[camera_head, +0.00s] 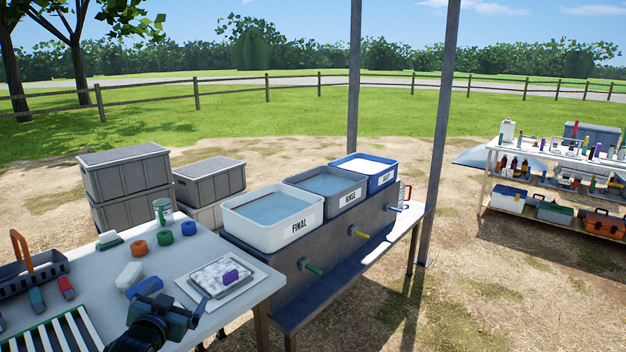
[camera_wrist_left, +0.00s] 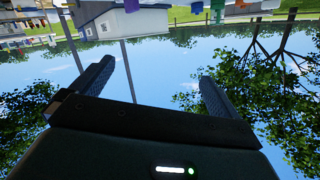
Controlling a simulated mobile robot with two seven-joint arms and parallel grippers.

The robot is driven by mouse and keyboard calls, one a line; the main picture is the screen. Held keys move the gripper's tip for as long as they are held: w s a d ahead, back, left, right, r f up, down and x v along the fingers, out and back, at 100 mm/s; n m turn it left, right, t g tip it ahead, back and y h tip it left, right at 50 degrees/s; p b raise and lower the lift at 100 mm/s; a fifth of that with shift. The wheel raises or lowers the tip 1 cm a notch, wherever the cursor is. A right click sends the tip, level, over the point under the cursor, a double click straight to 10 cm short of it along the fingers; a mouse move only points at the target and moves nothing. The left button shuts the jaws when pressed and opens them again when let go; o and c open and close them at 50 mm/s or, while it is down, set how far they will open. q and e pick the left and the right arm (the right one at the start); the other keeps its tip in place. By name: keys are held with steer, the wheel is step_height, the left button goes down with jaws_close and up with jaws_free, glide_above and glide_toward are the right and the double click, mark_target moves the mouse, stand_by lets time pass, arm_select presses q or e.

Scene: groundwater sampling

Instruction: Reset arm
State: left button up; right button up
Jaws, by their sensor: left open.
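My left gripper (camera_head: 178,310) is dark and sits low in the head view, at the front of the white work table. In the left wrist view its two fingers (camera_wrist_left: 156,74) stand wide apart with nothing between them. That view is upside down, with sky and trees behind the fingers. My right gripper is in neither view.
The white table (camera_head: 190,262) holds a black caddy (camera_head: 28,273), a striped rack (camera_head: 60,332), colored rings, and a tray (camera_head: 213,280) with a purple item. Beyond it, a stand carries basins labeled FINAL (camera_head: 272,222) and RINSE (camera_head: 325,186), plus a blue one (camera_head: 364,172).

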arm_select(q)
steer(key=s+d+f+g+h, duration=0.2)
steer(key=s+d+f, duration=0.6)
steer(key=s+f, duration=0.4)
steer(key=s+d+f+g, duration=0.1)
steer(key=s+d, duration=0.3)
steer(key=s, duration=0.6)
steer(key=s+d+f+g+h, duration=0.1)
steer(key=s+d+f+g, duration=0.1)
steer(key=s, duration=0.9)
steer(key=shift+s+d+f+h, duration=0.3)
steer(key=shift+d+f, duration=0.3)
steer(key=shift+d, duration=0.35)
